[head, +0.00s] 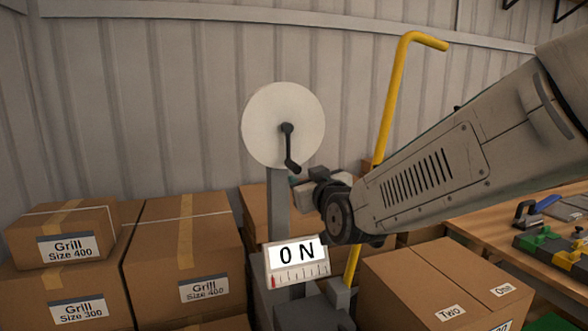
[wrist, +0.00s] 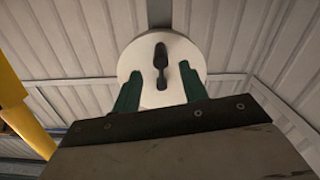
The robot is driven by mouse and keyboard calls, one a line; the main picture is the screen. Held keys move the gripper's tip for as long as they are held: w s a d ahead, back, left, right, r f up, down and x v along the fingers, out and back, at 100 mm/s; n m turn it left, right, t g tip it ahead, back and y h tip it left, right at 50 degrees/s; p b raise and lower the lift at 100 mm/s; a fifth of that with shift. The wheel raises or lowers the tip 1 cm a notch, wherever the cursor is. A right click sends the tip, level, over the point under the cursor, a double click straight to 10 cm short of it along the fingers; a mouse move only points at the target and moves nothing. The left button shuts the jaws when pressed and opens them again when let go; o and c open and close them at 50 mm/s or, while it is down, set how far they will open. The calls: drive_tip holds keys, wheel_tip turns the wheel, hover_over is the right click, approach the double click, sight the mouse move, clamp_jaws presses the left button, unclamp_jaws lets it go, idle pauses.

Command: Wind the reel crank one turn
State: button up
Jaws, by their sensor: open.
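The reel (head: 262,115) is a round white disc on a grey post, in the middle of the head view. Its black crank (head: 289,147) hangs down from the hub, with the handle end low and slightly right. In the wrist view the reel (wrist: 135,60) is straight ahead, and the crank (wrist: 161,66) shows between the fingers. My gripper (head: 296,182) is just below and right of the crank handle in the head view. Its green fingers (wrist: 159,88) are spread apart with nothing held between them. I cannot tell how far the fingertips are from the handle.
Cardboard boxes (head: 184,255) stand at left, and another box (head: 440,285) at right. A wooden workbench (head: 490,225) with tools is at far right.

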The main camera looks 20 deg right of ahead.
sight(295, 168)
drive_tip(key=shift+w+r, duration=0.15)
drive_tip(key=shift+w, duration=0.15)
drive_tip(key=w, duration=0.7)
drive_tip(key=shift+w, duration=0.15)
clamp_jaws()
